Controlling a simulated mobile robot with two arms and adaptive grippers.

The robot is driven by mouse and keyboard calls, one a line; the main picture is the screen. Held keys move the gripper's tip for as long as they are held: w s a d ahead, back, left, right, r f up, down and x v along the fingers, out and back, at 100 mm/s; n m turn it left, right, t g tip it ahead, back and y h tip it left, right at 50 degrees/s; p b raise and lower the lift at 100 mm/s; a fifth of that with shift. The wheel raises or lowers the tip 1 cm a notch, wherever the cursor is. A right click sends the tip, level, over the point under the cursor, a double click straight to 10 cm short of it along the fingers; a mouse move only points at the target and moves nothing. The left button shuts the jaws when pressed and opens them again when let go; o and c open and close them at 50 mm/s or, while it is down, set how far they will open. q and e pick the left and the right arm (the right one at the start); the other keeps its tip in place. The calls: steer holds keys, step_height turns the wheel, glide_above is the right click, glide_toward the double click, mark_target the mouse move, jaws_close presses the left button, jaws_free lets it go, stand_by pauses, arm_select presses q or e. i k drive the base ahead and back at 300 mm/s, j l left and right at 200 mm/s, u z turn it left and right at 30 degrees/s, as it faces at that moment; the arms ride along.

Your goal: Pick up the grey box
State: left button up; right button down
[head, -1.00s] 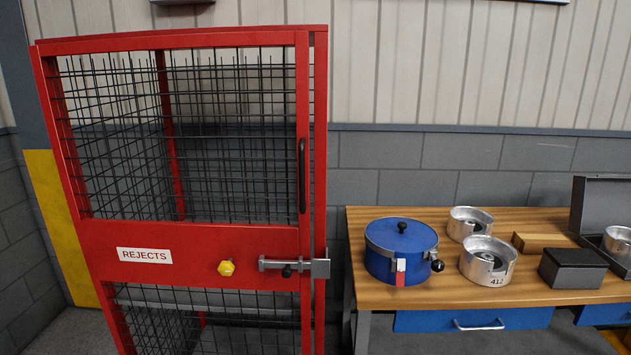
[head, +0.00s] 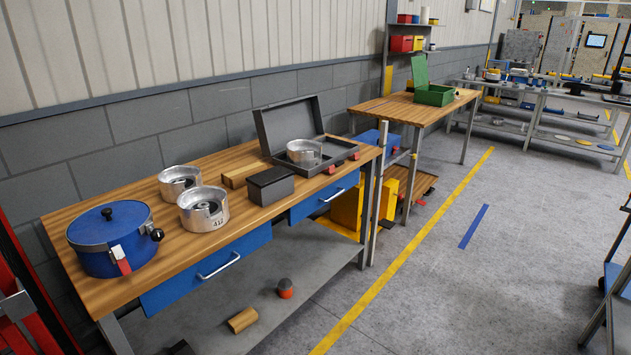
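A small dark grey box (head: 270,190) with a black top sits on the wooden workbench (head: 255,225), near its front edge. Behind it and to the right lies a larger open grey case (head: 285,122), its lid raised, with a round metal part (head: 304,152) in it. Both could pass for a grey box. The small one stands beside a wooden block (head: 240,174) and a metal part marked 412 (head: 203,209). Neither of my grippers is in view.
A blue lidded pot (head: 110,242) and another metal part (head: 179,182) stand on the bench's left. A red cage (head: 22,300) stands at the left edge. A second table with an open green box (head: 434,95) stands further back.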

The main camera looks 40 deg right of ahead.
mark_target(266, 188)
steer(key=z, duration=0.9)
steer(key=i, duration=0.15)
steer(key=z, duration=0.05)
